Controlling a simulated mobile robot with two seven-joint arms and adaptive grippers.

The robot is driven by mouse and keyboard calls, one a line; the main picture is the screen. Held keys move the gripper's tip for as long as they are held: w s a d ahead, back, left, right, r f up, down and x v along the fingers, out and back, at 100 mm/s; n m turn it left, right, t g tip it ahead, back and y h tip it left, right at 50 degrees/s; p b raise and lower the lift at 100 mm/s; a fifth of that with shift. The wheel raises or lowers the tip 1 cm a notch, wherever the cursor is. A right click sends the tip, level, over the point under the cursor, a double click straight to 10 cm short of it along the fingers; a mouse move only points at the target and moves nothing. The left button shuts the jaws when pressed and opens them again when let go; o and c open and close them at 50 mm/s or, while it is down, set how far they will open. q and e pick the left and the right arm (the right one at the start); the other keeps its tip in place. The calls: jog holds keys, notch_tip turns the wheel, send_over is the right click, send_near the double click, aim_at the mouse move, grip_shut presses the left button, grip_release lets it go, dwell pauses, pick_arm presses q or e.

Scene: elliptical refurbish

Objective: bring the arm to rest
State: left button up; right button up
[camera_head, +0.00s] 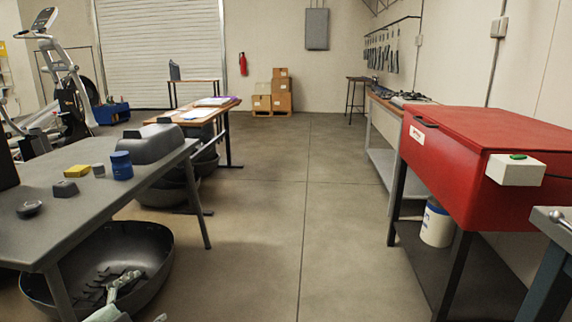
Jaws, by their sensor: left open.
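My left gripper (124,299) shows only in part at the bottom left edge of the head view, as pale pieces in front of the large dark basin (160,250). Its jaws are open, and nothing shows between them. Most of the gripper and its arm is cut off by the frame. The grey table (60,225) stands above and to the left of it. My right gripper is not in view.
The grey table carries a blue container (121,165), a yellow block (77,171) and a grey casing (150,143). A red cabinet (470,150) on legs stands at right, with a white bucket (437,224) below. The middle floor is clear.

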pick_arm(q)
jog(key=s+d+f+n+g, duration=0.3)
jog(key=s+f, duration=0.3)
jog(key=s, duration=0.3)
jog(key=s+d+f+n+g+y+p, duration=0.1)
jog(key=s+d+f+n+g, duration=0.1)
jog(key=s+f+n+g, duration=0.2)
jog(key=s+d+f+n+g+y, duration=0.1)
jog(key=s+d+f+n+g, duration=0.2)
jog(key=s+f, duration=0.6)
jog(key=s+g, duration=0.1)
jog(key=s, duration=0.4)
jog(key=shift+s+d+f+n+g+p, duration=0.15)
jog(key=shift+s+d+n+g+p, duration=0.15)
jog(key=shift+s+d, duration=0.1)
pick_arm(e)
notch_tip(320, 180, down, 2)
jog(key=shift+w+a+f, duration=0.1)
